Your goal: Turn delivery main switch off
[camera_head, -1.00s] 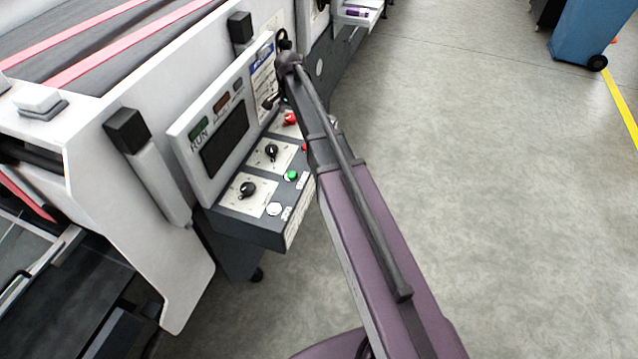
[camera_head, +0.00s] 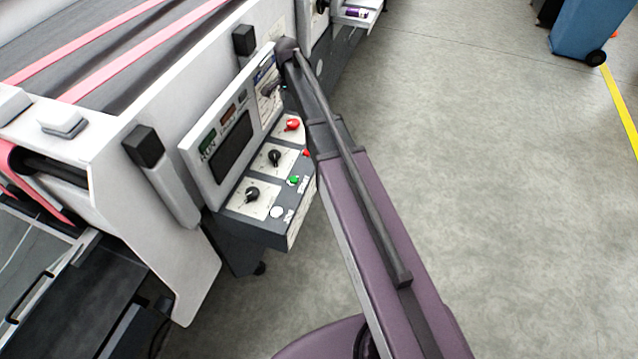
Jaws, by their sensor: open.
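The control panel (camera_head: 262,222) is a dark sloped box on the machine's side, below a tilted display. It carries two black rotary knobs on pale plates, a lower one (camera_head: 252,194) and an upper one (camera_head: 274,157). Their labels are too small to read, so I cannot tell which is the delivery main switch. My arm reaches from the bottom right to the upper end of the panel. My gripper (camera_head: 269,89) is mostly hidden behind the arm's end; a small dark part shows in front of a white label plate. It is open, above and beyond the knobs, apart from them.
A red button (camera_head: 292,124), a green button (camera_head: 294,180) and a white button (camera_head: 277,212) sit beside the knobs. The display (camera_head: 231,148) and a black-capped post (camera_head: 140,145) stand close to the panel. The floor on the right is clear up to a blue bin (camera_head: 592,30).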

